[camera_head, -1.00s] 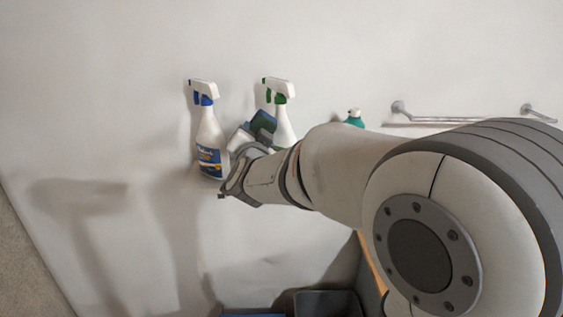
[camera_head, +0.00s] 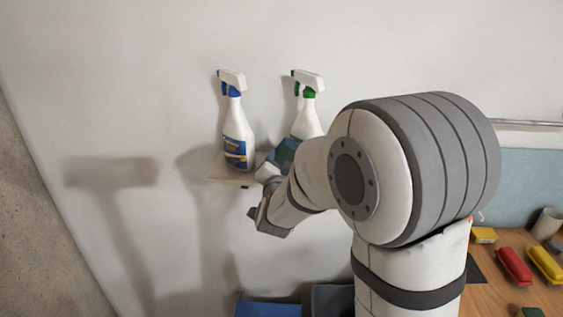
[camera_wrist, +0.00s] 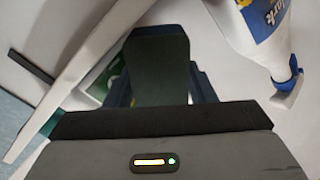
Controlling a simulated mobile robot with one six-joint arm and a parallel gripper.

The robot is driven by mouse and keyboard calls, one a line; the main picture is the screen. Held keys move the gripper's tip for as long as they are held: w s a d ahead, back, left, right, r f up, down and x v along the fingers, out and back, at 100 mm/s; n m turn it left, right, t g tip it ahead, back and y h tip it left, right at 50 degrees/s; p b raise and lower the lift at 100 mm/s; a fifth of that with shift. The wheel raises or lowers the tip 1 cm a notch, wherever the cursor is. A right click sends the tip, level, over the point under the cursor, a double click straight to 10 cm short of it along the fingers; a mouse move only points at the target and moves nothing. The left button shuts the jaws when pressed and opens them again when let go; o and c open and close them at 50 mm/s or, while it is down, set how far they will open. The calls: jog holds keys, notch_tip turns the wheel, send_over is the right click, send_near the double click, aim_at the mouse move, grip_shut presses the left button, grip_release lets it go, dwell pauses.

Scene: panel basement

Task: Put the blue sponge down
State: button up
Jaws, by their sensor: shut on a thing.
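The blue sponge (camera_head: 284,152), with a dark green face, is between and in front of two spray bottles in the head view. In the wrist view the sponge (camera_wrist: 158,68) shows its dark green face and blue edge, held between the jaws. My gripper (camera_head: 270,172) is shut on it; my arm partly hides both in the head view. A small pale wall shelf (camera_head: 232,177) is beside and below the gripper. I cannot tell whether the sponge touches the shelf.
A blue-labelled spray bottle (camera_head: 236,130) stands left of the sponge on the shelf; a green-topped one (camera_head: 307,112) stands behind it. Below are a blue bin (camera_head: 268,309) and a dark bin (camera_head: 332,300). A wooden worktop (camera_head: 500,285) with several coloured items is at right.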

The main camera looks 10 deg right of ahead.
jog(key=shift+s, duration=0.15)
jog(key=shift+f+b, duration=0.1)
jog(key=shift+b, duration=0.2)
jog(key=o, duration=0.9)
